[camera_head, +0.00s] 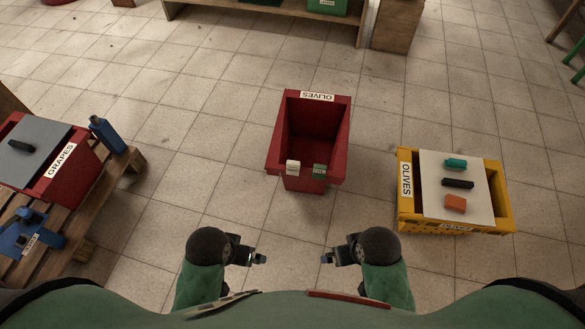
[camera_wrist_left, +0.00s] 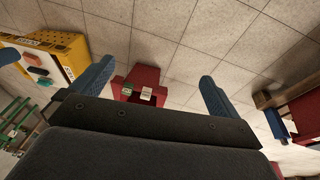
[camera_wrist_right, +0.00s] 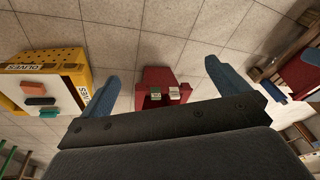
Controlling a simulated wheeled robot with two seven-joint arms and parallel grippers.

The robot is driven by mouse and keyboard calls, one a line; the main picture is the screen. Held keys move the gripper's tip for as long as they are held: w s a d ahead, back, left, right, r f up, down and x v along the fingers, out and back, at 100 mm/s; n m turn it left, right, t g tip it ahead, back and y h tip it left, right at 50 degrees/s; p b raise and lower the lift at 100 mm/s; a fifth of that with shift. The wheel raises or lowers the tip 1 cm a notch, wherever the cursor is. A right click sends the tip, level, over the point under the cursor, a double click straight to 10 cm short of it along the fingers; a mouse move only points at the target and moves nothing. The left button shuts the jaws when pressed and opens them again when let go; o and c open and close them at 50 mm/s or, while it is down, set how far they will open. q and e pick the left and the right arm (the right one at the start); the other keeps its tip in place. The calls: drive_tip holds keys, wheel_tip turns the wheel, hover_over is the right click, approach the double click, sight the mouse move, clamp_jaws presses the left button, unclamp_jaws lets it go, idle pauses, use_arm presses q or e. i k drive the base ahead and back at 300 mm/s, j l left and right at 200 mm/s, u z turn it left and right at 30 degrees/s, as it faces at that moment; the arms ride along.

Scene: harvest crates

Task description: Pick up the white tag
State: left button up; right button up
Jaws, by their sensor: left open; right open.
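The white tag (camera_head: 293,167) sits at the near rim of the red crate (camera_head: 338,145) labelled OLIVES, on the left. A green tag (camera_head: 319,170) is beside it on the right. The white tag also shows in the left wrist view (camera_wrist_left: 146,93) and in the right wrist view (camera_wrist_right: 174,92). My left gripper (camera_head: 262,259) is open and empty, in front of the crate and to its left. My right gripper (camera_head: 326,259) is open and empty, in front of the crate. Both grippers are apart from the tags.
A yellow crate (camera_head: 408,214) with a pale lid holding teal, black and orange blocks stands at right. A red GRAPES crate (camera_head: 78,178) with a grey lid, a blue bottle (camera_head: 106,134) and a blue object (camera_head: 30,236) are on a wooden pallet at left. Tiled floor around the middle crate is clear.

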sight(292, 167)
drive_tip(key=u, duration=0.25)
drive_tip(key=i+j+u, duration=0.1)
drive_tip(key=j+u, duration=0.25)
drive_tip(key=i+j+u, duration=0.1)
drive_tip(key=j+u, duration=0.25)
drive_tip(key=i+j+u, duration=0.15)
drive_tip(key=u, duration=0.2)
drive_tip(key=i+j+u, duration=0.2)
drive_tip(key=i+j, duration=0.75)
drive_tip(key=j+z, duration=0.1)
drive_tip(key=z, duration=2.65)
